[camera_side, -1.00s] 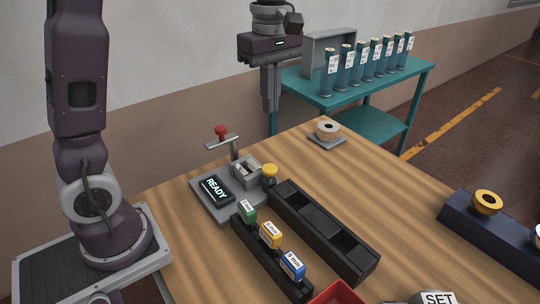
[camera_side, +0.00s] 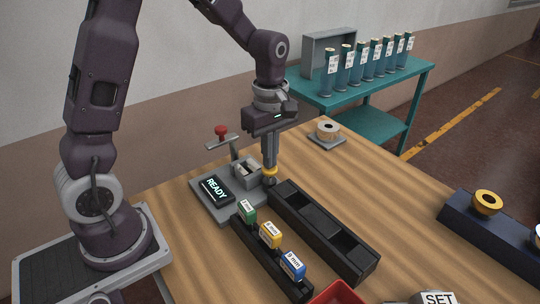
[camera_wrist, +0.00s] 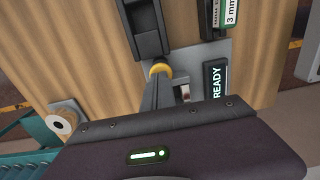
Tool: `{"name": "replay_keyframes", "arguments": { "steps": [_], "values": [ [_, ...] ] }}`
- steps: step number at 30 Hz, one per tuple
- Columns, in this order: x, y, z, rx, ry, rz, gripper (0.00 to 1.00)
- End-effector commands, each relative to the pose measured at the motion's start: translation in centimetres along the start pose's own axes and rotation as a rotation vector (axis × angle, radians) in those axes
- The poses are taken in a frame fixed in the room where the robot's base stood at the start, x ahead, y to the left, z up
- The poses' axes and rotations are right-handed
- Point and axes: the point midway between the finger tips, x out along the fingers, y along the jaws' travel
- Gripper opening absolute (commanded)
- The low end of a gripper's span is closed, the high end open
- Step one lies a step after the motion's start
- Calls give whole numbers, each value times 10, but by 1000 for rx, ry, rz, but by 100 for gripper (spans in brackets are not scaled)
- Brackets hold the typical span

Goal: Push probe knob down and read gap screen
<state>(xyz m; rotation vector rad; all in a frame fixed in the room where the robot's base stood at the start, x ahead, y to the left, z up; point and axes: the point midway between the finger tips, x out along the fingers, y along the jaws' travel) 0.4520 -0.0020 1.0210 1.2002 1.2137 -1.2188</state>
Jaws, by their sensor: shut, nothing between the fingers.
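The gap screen (camera_side: 213,188) lies on the grey gauge base and reads READY; it also shows in the wrist view (camera_wrist: 216,86). A yellow knob (camera_side: 269,173) stands at the base's right corner, beside a grey metal block (camera_side: 246,172). My gripper (camera_side: 269,165) is shut and points straight down, its fingertips at the top of the yellow knob. Whether they touch it I cannot tell. In the wrist view the fingers partly cover the yellow knob (camera_wrist: 160,69). A red knob (camera_side: 221,131) sits on a bar behind the block.
A black compartment tray (camera_side: 362,262) and a rack with green, yellow and blue blocks (camera_side: 269,235) stand in front. A roll on a plate (camera_side: 327,130) is behind right. A red bin (camera_side: 337,293) is at the front edge.

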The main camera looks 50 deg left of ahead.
Motion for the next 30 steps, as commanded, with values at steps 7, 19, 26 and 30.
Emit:
{"name": "replay_keyframes", "arguments": {
  "steps": [7,19,26,30],
  "values": [
    [2,0,0,0,0,0,0],
    [27,0,0,1,0,-1,0],
    [28,-1,0,1,0,-5,0],
    [17,0,0,1,1,-1,0]
  ]
}}
